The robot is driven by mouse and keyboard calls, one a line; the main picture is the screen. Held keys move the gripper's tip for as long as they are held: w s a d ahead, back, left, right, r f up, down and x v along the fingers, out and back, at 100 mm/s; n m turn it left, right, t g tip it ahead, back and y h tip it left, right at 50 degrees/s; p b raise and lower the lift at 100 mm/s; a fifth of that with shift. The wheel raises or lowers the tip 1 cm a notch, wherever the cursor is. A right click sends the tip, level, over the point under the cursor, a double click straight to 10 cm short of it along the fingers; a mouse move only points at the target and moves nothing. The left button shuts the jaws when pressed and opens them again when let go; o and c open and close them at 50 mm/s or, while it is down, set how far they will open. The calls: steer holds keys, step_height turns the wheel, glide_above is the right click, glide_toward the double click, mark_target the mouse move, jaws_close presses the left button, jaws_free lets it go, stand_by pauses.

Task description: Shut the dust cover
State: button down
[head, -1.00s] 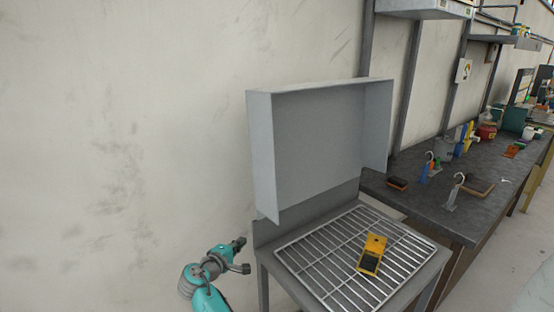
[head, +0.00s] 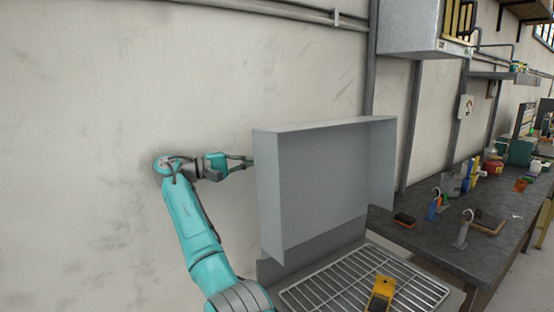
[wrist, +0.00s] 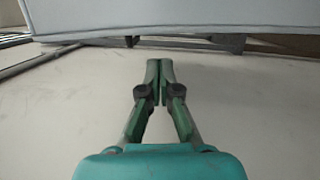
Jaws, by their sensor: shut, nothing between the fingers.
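The dust cover (head: 325,185) is a grey, box-like lid standing raised, open side facing forward, at the back of a stand with a wire rack (head: 345,285). My gripper (head: 248,162) is at the left of the cover, near its upper left side. The fingertips are close to the cover's edge or partly behind it; I cannot tell whether they touch. In the wrist view my gripper (wrist: 159,64) has its fingers together and holds nothing. A pale panel, likely the cover (wrist: 180,18), spans the top of that view, beyond the fingertips.
A yellow and black object (head: 381,293) lies on the rack. A dark workbench (head: 420,232) with hooks, bottles and small items stands to the right. A grey wall cabinet (head: 408,25) hangs above. The pale wall (head: 90,120) is close behind my arm.

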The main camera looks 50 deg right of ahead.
mark_target(284, 157)
steer(key=x, duration=1)
steer(key=shift+r, duration=0.1)
steer(key=shift+s, duration=0.15)
